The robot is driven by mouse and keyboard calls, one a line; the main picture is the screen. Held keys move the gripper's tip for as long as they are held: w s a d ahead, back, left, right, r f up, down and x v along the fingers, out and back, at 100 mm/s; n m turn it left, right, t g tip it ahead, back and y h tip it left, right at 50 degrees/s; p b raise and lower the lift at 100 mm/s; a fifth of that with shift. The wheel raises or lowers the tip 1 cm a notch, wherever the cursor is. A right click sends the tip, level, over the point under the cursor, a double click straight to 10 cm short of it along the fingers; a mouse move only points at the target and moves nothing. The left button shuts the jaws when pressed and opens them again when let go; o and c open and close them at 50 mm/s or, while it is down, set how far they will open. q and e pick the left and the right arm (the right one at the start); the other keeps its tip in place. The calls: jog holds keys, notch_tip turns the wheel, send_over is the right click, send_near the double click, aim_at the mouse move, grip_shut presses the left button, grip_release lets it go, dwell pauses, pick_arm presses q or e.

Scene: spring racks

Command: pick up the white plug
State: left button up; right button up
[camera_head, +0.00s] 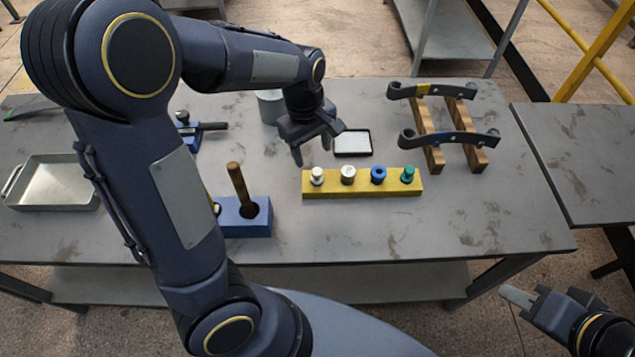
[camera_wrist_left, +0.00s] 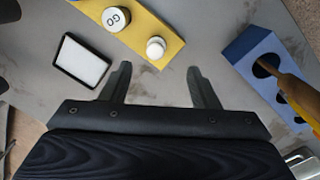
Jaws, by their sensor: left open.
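The white plug (camera_head: 317,176) stands upright at the left end of a yellow block (camera_head: 362,194). In the left wrist view the plug (camera_wrist_left: 156,47) shows its round white top beyond my fingertips, roughly midway between their lines. My left gripper (camera_head: 312,152) is open and empty, just behind and above the plug; its two fingers also show spread in the left wrist view (camera_wrist_left: 158,75). My right gripper (camera_head: 522,300) is at the lower right, off the table's front edge; its jaw opening is unclear.
A pale plug marked GO (camera_wrist_left: 116,18), a blue plug (camera_head: 378,174) and a green plug (camera_head: 408,173) share the block. A blue holder (camera_head: 240,222) with a wooden handle stands left. A dark-framed pad (camera_head: 352,142) lies behind. A wooden rack (camera_head: 428,140) stands right.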

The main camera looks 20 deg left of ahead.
aim_at(317, 172)
pick_arm(q)
jog(key=shift+w+d+f+n+y, duration=0.1)
jog(key=shift+w+f+n+y, duration=0.4)
jog(key=shift+w+f, duration=0.45)
jog(key=shift+f, duration=0.4)
jog(key=f, duration=0.7)
jog(key=shift+s+d+f, duration=0.15)
jog(key=shift+s+d, duration=0.1)
jog(key=shift+s, duration=0.1)
jog(key=c, duration=0.9)
